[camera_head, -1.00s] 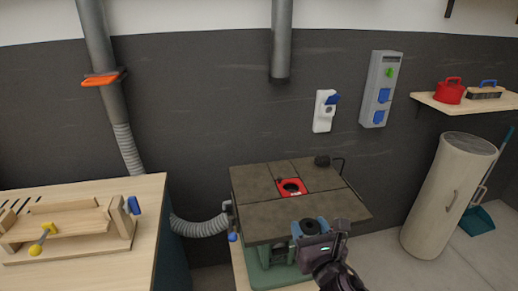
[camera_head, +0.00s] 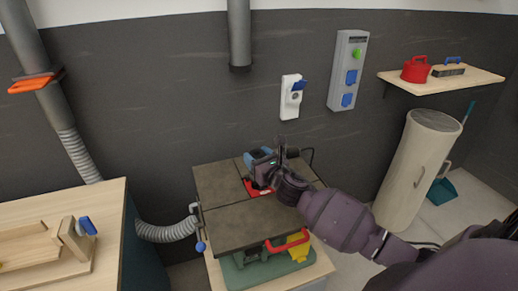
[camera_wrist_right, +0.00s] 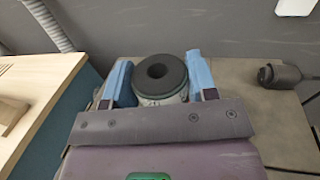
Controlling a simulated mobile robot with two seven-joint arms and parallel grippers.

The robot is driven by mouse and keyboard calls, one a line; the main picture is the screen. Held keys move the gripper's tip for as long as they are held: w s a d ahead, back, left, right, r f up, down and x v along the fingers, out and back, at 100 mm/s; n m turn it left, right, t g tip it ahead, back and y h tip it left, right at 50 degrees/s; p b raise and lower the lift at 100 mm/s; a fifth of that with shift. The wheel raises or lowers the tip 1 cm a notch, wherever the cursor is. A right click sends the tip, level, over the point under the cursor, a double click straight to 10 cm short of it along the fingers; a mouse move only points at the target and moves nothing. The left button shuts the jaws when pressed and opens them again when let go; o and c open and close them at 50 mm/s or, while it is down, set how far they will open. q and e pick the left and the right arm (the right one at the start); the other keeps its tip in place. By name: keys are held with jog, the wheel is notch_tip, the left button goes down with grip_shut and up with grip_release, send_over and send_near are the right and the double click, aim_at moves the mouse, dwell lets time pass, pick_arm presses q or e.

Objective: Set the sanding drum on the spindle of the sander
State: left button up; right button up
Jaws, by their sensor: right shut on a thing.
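My right gripper (camera_head: 262,156) is above the back part of the sander's dark tabletop (camera_head: 240,228). In the right wrist view its blue fingers (camera_wrist_right: 160,84) are shut on the sanding drum (camera_wrist_right: 161,72), a dark, upright cylinder with a hole in its top. In the head view the gripper is over the red insert (camera_head: 254,190) in the tabletop and partly covers it. The spindle is hidden, and I cannot tell whether the drum is around it or above it. My left gripper is not in view.
A workbench (camera_head: 112,215) with a wooden jig (camera_head: 70,243) is at the left. A grey hose (camera_head: 167,230) runs to the sander. A dark knob-like part (camera_wrist_right: 279,74) is on the tabletop, right of the drum. A cream cylinder (camera_head: 418,165) stands at the right.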

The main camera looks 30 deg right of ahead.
jog(key=shift+w+d+r, duration=0.2)
jog(key=shift+w+d, duration=0.2)
jog(key=shift+d, duration=0.4)
jog(key=shift+f+b, duration=0.45)
jog(key=shift+f, duration=0.6)
notch_tip(320, 180, down, 2)
jog(key=shift+f+b, duration=0.15)
jog(key=shift+b, duration=1.05)
jog(key=shift+f+b, duration=0.4)
jog(key=shift+f, duration=0.15)
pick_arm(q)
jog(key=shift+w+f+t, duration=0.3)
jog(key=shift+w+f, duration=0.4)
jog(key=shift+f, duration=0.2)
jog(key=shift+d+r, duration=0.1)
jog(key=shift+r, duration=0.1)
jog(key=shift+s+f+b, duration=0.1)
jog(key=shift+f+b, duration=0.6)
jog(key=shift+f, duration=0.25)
pick_arm(e)
jog(key=shift+f, duration=0.9)
